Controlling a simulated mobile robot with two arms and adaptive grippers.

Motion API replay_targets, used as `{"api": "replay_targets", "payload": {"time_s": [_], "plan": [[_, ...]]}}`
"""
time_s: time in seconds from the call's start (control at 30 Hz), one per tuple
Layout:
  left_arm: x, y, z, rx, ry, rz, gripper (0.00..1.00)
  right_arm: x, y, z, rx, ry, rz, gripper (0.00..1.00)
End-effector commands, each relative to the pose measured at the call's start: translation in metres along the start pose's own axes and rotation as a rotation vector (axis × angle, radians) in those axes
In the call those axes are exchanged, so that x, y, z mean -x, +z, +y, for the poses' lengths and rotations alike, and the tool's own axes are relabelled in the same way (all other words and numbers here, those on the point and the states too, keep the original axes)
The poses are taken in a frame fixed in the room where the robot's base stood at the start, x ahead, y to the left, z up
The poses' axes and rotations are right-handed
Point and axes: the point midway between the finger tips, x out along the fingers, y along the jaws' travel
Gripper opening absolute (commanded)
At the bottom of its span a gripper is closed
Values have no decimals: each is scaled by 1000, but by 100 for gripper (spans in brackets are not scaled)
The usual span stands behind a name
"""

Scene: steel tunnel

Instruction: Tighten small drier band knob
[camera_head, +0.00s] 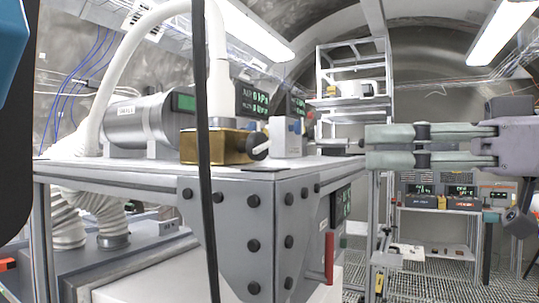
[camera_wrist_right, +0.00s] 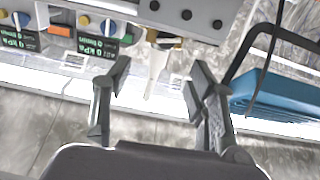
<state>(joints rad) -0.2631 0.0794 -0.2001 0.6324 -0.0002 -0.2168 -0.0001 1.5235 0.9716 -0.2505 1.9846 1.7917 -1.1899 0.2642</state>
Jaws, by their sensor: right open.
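A black knob with a pale mark (camera_head: 257,146) sits on the right end of a brass block (camera_head: 220,147), on the steel bench top, with a white pipe rising behind it. My right gripper (camera_head: 368,147) comes in from the right at about the knob's height. Its fingers point left, apart and empty, with a clear gap between them and the knob. In the right wrist view the two open fingers (camera_wrist_right: 155,82) frame a white pipe, with a brass-coloured part (camera_wrist_right: 164,40) beyond. The knob cannot be made out clearly there. My left gripper is not in view.
A white box (camera_head: 285,137) stands right beside the knob. A metal cylinder (camera_head: 140,122) lies behind on the bench (camera_head: 120,172). A black cable (camera_head: 205,220) hangs across the front. A red handle (camera_head: 329,258) sits below the bench corner. A rack (camera_head: 350,90) stands farther back.

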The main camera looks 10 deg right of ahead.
Motion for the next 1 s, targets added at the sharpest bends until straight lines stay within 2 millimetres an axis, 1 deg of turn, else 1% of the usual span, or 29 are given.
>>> {"api": "replay_targets", "payload": {"time_s": [0.03, 0.07, 0.23, 0.3, 0.33, 0.4, 0.47, 0.6, 0.7, 0.77, 0.83, 1.0], "plan": [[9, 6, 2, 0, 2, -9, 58, -9, -5, -1, 2, -4, 0, 52], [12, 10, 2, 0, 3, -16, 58, -15, -5, -2, 2, -5, -2, 52], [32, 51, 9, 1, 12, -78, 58, -53, -6, -1, -1, -5, -2, 52], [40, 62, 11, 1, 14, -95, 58, -69, -6, -1, -2, -6, -2, 52], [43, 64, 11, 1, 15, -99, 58, -75, -6, -2, -2, -6, -2, 52], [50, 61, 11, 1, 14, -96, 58, -91, -6, -1, -3, -5, -1, 52], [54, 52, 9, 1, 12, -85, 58, -104, -6, -2, -3, -7, 0, 52], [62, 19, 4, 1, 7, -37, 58, -129, -5, -1, -3, -5, 1, 52], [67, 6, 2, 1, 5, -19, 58, -143, -4, -1, -4, -4, 1, 52], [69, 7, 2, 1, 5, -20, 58, -149, -4, -1, -3, -3, 1, 52], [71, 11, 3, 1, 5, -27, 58, -154, -3, -1, -3, -3, 2, 52], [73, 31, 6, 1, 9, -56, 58, -158, -2, 0, -2, -1, 2, 52]]}}
